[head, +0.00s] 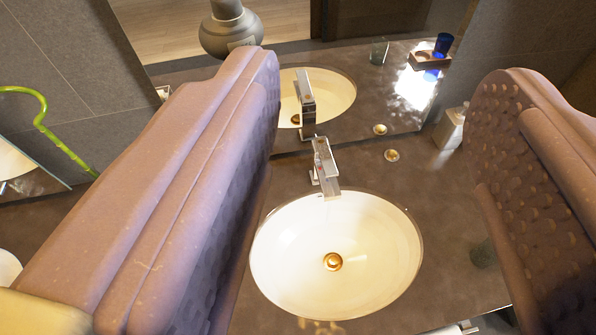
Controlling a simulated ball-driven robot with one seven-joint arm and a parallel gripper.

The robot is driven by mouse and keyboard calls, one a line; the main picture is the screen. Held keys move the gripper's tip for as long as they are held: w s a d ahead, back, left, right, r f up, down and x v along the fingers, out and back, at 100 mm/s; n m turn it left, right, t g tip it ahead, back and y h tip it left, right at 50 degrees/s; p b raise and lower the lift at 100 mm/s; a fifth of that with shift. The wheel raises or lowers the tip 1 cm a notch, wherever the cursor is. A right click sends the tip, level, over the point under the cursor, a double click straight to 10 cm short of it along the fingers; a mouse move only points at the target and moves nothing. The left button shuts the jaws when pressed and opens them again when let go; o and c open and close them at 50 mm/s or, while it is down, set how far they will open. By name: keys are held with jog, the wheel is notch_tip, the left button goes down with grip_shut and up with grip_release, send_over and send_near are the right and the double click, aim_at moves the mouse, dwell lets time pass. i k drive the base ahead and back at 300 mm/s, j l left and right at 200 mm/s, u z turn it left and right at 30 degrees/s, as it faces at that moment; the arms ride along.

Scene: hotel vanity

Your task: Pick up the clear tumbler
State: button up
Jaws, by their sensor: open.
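My gripper (376,80) is open, its two pinkish textured fingers spread wide at the left and right of the head view, with nothing between the pads. The clear tumbler (483,253) stands on the dark counter right of the sink. It shows faintly, dark and greenish, close against the inner edge of my right finger in the picture, which appears to hide part of it. A clear tumbler also shows in the mirror at the top, apparently its reflection.
A white oval sink (290,225) with a brass drain and a chrome faucet (325,165) lies between the fingers. A whitish bottle or box (450,128) stands at the back right. The mirror (400,105) reflects a blue cup on a wooden tray. A green curved tube (60,145) is at left.

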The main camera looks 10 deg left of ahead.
aim_at(482, 256)
jog(key=z, duration=1.1)
